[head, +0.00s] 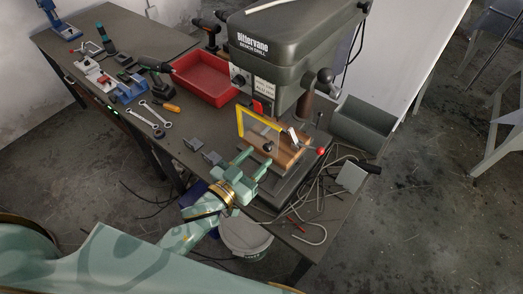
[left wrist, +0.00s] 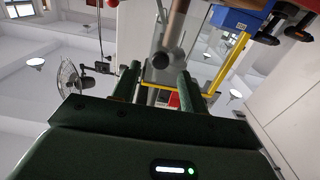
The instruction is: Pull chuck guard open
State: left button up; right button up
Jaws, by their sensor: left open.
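The bench drill (head: 290,55) has a dark grey-green head. The chuck guard shows as a yellow frame (head: 259,118) below the drill head, above a wooden block (head: 287,155). My left gripper (head: 256,161) is open and empty, just in front of and below the guard. In the left wrist view the gripper's two dark fingers (left wrist: 158,88) point up, and the yellow guard bar (left wrist: 228,63) runs behind them and up to the right. I cannot tell whether the fingers touch it. My right gripper is not in view.
A red tray (head: 206,80) and several tools lie left of the drill. Small grey blocks (head: 202,151) lie near my left gripper. A red-knobbed lever (head: 320,151) and loose cables (head: 310,185) are to the right. A white bucket (head: 245,238) stands below the bench edge.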

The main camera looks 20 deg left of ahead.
aim_at(266, 149)
pick_arm(q)
jog(key=shift+x, duration=1.5)
grip_shut()
jog(key=shift+s, duration=0.15)
